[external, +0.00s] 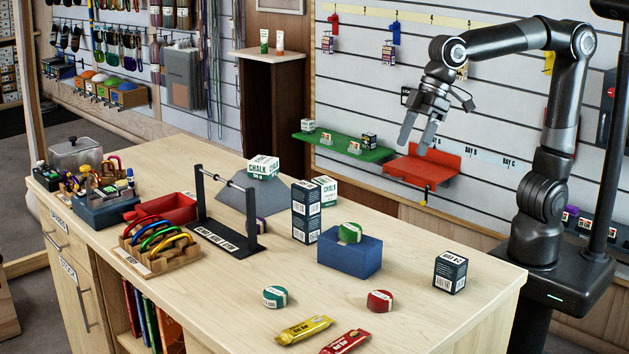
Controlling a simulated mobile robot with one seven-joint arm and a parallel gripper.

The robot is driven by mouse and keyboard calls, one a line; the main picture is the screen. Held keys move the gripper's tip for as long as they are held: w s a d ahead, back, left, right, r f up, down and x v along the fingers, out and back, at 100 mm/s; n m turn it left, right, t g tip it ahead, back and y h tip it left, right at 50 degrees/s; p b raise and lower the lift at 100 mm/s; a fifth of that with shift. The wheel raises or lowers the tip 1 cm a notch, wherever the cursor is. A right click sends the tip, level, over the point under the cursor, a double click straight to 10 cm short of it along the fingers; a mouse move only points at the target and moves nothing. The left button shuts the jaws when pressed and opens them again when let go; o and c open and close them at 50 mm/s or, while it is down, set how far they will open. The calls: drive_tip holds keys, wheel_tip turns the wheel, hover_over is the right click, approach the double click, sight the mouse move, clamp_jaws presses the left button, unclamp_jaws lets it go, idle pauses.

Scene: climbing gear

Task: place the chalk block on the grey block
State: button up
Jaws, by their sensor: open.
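A white chalk block (263,168) with green lettering appears at the top of a grey sloped block (236,197) at the back middle of the table; whether it rests on it or stands behind it is hard to tell. A second white and green chalk block (326,189) stands to the right, partly hidden by a tall dark box. My gripper (416,147) is open and empty, raised high beyond the table's back edge, to the right of both chalk blocks, fingers pointing down.
The tall dark box (306,212) and a blue block (349,256) with a green roll (350,232) stand mid-table. A black frame with a bar (227,245) is left of them. A small dark box (450,272) is at right. The table's right part is mostly clear.

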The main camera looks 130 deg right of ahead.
drive_tip(key=s+a+f+n, duration=0.3)
drive_tip(key=s+a+f, duration=0.1)
drive_tip(key=s+a, duration=0.3)
drive_tip(key=s+a+f+n+y, duration=0.1)
drive_tip(key=s+a+f+n, duration=0.1)
drive_tip(key=s+a+f, duration=0.2)
drive_tip(key=s+a, duration=0.3)
drive_tip(key=a, duration=0.2)
drive_tip(key=shift+s+a+f+n+t, duration=0.25)
drive_tip(key=shift+n+t, duration=0.15)
